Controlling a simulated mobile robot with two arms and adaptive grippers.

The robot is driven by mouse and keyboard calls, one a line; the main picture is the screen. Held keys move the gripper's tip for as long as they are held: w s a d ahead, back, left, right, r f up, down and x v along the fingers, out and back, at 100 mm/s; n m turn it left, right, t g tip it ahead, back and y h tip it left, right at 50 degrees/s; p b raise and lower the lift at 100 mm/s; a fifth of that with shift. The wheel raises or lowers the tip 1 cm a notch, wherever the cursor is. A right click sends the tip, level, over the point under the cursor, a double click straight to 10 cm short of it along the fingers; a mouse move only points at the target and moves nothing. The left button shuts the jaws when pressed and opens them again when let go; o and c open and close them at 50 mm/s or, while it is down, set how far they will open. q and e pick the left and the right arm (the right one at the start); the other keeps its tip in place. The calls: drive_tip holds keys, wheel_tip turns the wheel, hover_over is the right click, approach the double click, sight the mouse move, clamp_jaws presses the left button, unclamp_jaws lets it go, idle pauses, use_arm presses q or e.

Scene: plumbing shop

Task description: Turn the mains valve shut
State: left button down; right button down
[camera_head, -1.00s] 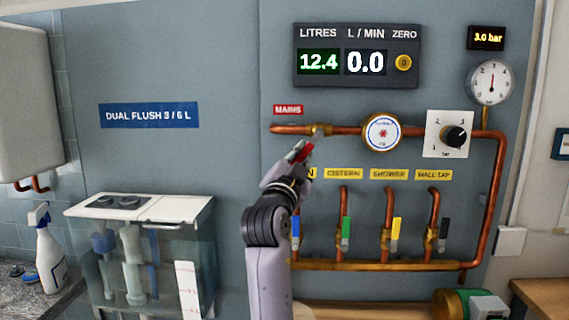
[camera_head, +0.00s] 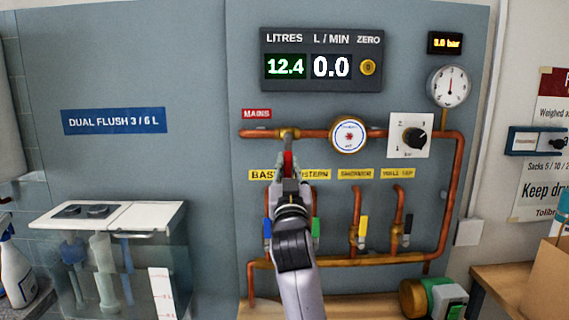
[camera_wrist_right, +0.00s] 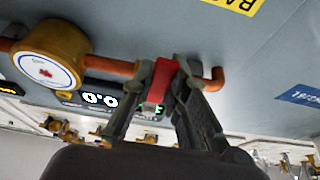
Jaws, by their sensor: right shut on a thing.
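The mains valve (camera_head: 287,134) sits on the copper pipe just below the red MAINS label (camera_head: 257,114). Its red lever (camera_head: 288,159) points straight down, across the line of the pipe. My right gripper (camera_head: 287,168) reaches up from below and is shut on the lever. In the right wrist view the red lever (camera_wrist_right: 160,80) shows between the two fingers of my right gripper (camera_wrist_right: 163,88). The fingers hide part of the lever and valve. My left gripper is in neither view.
A round meter (camera_head: 349,135) and regulator knob (camera_head: 417,138) sit to the right on the same pipe. The display (camera_head: 321,60) reads 12.4 litres and 0.0 L/min. Branch valves with coloured levers hang below, close to my right arm. A clear cistern (camera_head: 110,260) stands at the lower left.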

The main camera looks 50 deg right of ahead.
drive_tip(key=shift+f, duration=0.15)
idle(0.3)
drive_tip(key=c, duration=1.5)
unclamp_jaws()
drive_tip(key=shift+c, duration=0.2)
drive_tip(key=v, duration=1.2)
drive_tip(key=shift+s+r, duration=0.15)
drive_tip(key=shift+r, duration=0.1)
drive_tip(key=shift+f, duration=0.1)
